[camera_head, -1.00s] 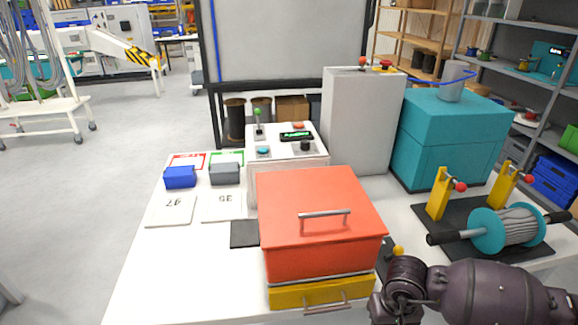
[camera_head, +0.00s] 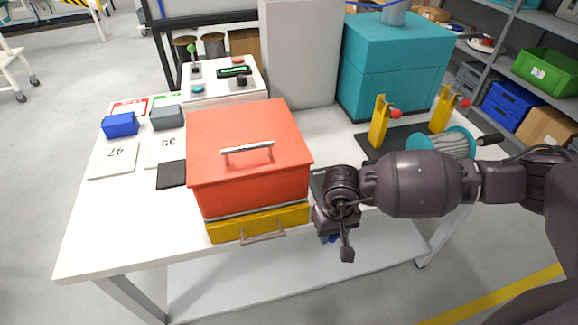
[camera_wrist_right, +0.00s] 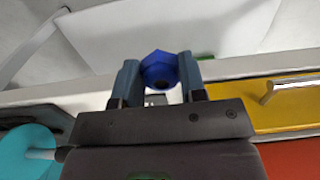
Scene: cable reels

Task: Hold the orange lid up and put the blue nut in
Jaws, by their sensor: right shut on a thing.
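The orange lid (camera_head: 248,135) with its metal handle (camera_head: 247,149) sits down on the box, above a yellow drawer (camera_head: 225,231), at the middle of the table. My right gripper (camera_head: 337,238) is just right of the box, low by the table's front edge. In the right wrist view, this gripper (camera_wrist_right: 159,82) is shut on the blue nut (camera_wrist_right: 160,66), held between its two fingertips. In the head view the nut (camera_head: 328,239) is mostly hidden by the gripper. The inside of the box is hidden. My left gripper is not in view.
A blue block (camera_head: 121,125) and a grey block (camera_head: 167,118) lie at the left. A control box (camera_head: 222,95) and a teal box (camera_head: 390,75) stand behind. A reel (camera_head: 440,142) between yellow posts is at the right. The table's front left is clear.

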